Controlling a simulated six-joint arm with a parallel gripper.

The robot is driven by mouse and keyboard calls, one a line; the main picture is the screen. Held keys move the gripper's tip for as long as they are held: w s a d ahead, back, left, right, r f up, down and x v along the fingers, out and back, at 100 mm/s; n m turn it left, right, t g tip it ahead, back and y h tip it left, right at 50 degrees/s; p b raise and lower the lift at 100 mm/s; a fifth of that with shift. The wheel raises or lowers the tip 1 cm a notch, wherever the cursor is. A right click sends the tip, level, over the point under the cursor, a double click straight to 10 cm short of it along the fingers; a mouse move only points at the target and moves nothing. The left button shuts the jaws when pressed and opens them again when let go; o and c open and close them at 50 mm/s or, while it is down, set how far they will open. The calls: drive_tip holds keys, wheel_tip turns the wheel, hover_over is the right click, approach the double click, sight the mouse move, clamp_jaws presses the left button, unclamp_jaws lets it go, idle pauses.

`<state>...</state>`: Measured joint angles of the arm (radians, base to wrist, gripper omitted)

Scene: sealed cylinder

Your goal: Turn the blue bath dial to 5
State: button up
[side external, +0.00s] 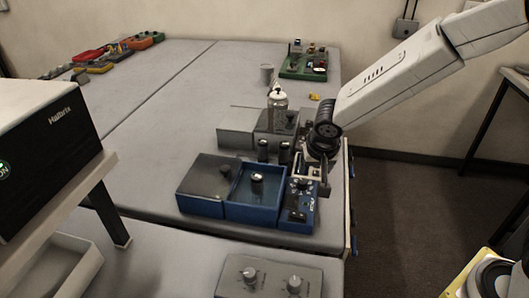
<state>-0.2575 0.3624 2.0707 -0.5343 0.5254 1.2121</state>
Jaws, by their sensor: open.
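The blue bath (250,212) stands near the table's front right. Its open basin holds a small dark cylinder with a light top (257,181). A blue control panel (304,221) is on the bath's right side, with a dark part near its front. My gripper (308,181) is open over the back part of this panel, pointing down. The dial is too small and too covered by my gripper to make out, so its setting cannot be read. I cannot tell whether the fingers touch it or are around it.
A grey two-knob box (268,280) is in front. The table's middle left is clear.

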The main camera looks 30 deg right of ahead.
sight(303, 180)
drive_tip(key=shift+w+a+m, duration=0.5)
drive_tip(key=shift+w+a, duration=0.1)
drive_tip(key=shift+w, duration=0.3)
drive_tip(key=shift+f, duration=0.15)
drive_tip(key=shift+x, duration=3.75)
drive_tip(key=shift+w+d, duration=0.1)
drive_tip(key=shift+d, duration=0.05)
clamp_jaws()
